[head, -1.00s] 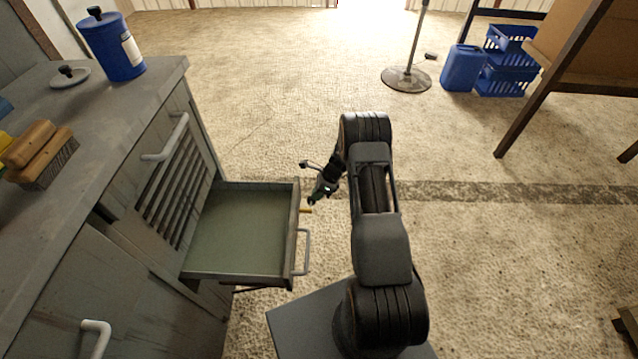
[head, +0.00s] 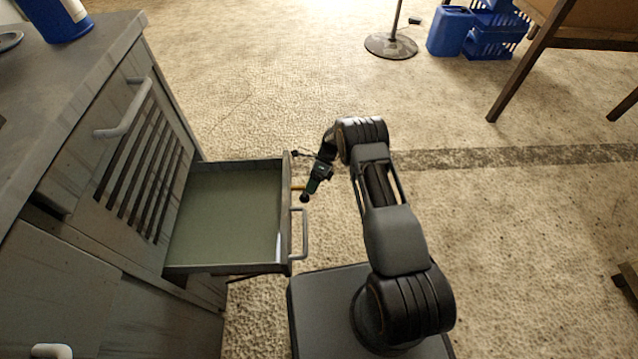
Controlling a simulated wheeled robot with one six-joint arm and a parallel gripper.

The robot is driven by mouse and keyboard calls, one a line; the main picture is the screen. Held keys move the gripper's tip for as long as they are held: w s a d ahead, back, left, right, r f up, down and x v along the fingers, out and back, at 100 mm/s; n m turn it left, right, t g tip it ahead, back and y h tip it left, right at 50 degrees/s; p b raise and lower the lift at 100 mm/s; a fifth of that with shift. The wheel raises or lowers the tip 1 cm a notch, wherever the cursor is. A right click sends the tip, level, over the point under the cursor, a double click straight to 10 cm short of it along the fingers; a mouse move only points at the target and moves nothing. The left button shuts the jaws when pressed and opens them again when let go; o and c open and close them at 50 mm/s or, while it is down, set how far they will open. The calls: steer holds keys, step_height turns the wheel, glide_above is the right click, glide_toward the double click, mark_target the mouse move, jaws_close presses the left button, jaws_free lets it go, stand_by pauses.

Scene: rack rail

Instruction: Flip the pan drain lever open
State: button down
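The pan (head: 281,245) is a shallow grey tray with a green inside, pulled out of the cabinet like a drawer. A small yellow-brass lever (head: 297,187) shows on its outer front face, above the pale pull handle (head: 304,234). Only a short piece of the lever is visible. My gripper (head: 300,176) is in front of that face, near its far end, with its two dark fingers spread apart. The lever appears near the nearer finger, in the span between the fingertips. Contact cannot be made out. Nothing is seen held.
The grey cabinet (head: 75,215) with a slatted panel fills the left, with a blue canister (head: 60,15) on top. A stand's round base (head: 390,45), a blue jug (head: 450,30) and blue crates (head: 495,38) are far back.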

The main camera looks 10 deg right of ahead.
steer(key=shift+s+f, duration=0.35)
steer(key=shift+s, duration=0.15)
steer(key=shift+s+f, duration=0.2)
steer(key=shift+s, duration=0.05)
steer(key=shift+w+d, duration=0.1)
steer(key=w+d+r+b, duration=0.4)
steer(key=w+d+b, duration=0.3)
steer(key=w, duration=0.4)
steer(key=shift+d+r+b, duration=0.3)
steer(key=shift+r+b, duration=0.1)
steer(key=shift+b, duration=0.35)
steer(key=shift+r, duration=0.1)
